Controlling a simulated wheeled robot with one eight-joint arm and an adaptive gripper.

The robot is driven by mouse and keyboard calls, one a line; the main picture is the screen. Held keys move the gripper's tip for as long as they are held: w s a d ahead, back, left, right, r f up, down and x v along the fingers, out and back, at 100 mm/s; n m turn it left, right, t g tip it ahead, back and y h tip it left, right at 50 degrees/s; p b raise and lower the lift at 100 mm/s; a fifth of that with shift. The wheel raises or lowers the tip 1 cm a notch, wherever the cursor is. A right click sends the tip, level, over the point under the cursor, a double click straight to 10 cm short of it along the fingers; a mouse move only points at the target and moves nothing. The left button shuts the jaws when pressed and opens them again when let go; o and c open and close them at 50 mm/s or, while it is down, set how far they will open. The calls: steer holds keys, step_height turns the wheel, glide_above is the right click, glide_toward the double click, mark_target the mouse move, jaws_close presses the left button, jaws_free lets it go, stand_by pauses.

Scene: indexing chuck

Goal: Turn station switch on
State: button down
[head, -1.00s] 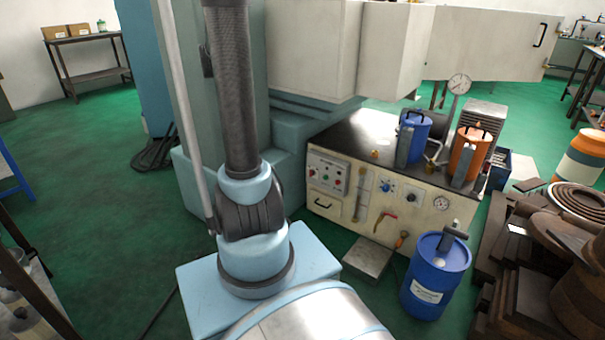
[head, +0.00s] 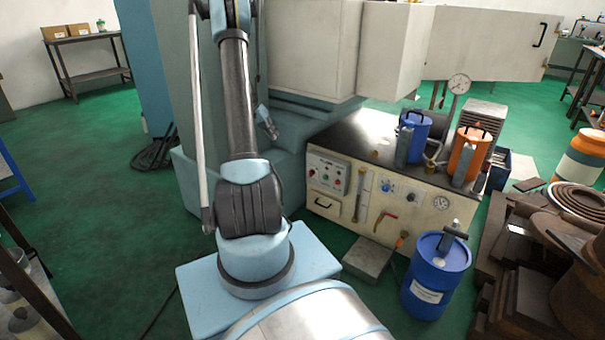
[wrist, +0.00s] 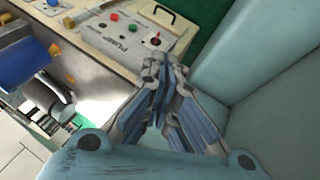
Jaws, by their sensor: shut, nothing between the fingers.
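A light control panel (head: 328,172) with small red and green buttons sits at the left of the bench front. In the wrist view the panel (wrist: 122,42) shows a red button (wrist: 115,17), a green button (wrist: 132,28) and a small dark switch with a red mark (wrist: 156,41). I cannot read which way the switch points. My gripper (wrist: 165,68) is shut and empty, its tips appearing just below that switch in the wrist view. I cannot tell the gap between them. In the head view my gripper (head: 267,122) is small, left of the panel.
The bench (head: 400,208) carries a blue canister (head: 419,124) and an orange canister (head: 468,152). A blue drum (head: 436,275) stands on the floor in front. A pale blue machine body lies close beside my gripper in the wrist view (wrist: 260,75). Green floor is open at left.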

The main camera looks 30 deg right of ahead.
mark_target(311, 173)
steer(key=d+f+m, duration=0.1)
steer(key=d+f, duration=0.4)
steer(key=f, duration=0.3)
steer(key=s+d+f+m+g, duration=0.1)
steer(key=d+f, duration=0.4)
steer(key=f, duration=0.3)
steer(key=d+f+m+h, duration=0.1)
steer(key=d+f, duration=0.5)
steer(key=f, duration=0.3)
steer(key=shift+s+g, duration=0.25)
steer(key=shift+g, duration=0.15)
